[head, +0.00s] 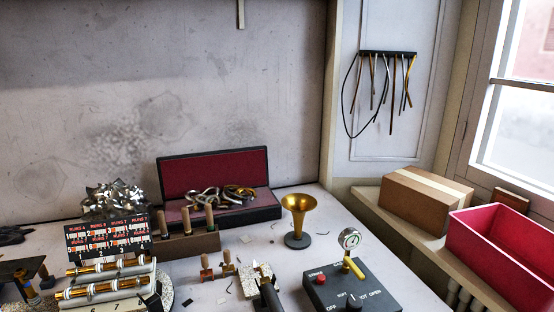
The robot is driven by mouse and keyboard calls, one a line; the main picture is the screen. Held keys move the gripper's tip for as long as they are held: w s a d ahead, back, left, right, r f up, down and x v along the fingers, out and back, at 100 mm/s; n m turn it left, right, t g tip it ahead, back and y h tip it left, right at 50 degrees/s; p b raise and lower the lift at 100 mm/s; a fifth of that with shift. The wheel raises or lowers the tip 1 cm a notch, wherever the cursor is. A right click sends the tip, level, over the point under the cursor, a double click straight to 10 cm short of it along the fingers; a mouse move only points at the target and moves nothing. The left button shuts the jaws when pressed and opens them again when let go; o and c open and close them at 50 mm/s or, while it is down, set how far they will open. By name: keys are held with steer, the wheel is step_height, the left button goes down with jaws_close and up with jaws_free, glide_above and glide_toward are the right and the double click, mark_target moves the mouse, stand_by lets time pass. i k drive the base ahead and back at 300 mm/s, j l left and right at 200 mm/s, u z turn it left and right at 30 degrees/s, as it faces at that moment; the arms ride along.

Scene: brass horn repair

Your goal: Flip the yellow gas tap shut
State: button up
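The yellow gas tap (354,268) is a short yellow lever on top of a dark grey control box (376,298) at the lower right of the head view. It slants from the foot of a round pressure gauge (349,240) down to the right. Printed words on the box include OFF, SOFT, HOT and OPEN. A black knob sits at the front, cut by the picture's lower edge, and a red button (320,279) is at the left. I cannot tell from the lever's angle whether the tap is open or shut. My gripper is not in view.
A brass bell (299,205) on a dark foot stands behind the box. A dark torch-like tool (268,290) lies to its left. An open red-lined case (219,188) is at the back. A cardboard box (425,193) and pink crate (490,260) stand on the right ledge.

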mark_target(348, 264)
steer(key=l+z, duration=0.1)
steer(key=z, duration=0.25)
steer(key=i+z, duration=0.15)
steer(key=z, duration=0.15)
steer(key=i+z, duration=0.1)
steer(key=z, duration=0.25)
steer(key=i, duration=0.5)
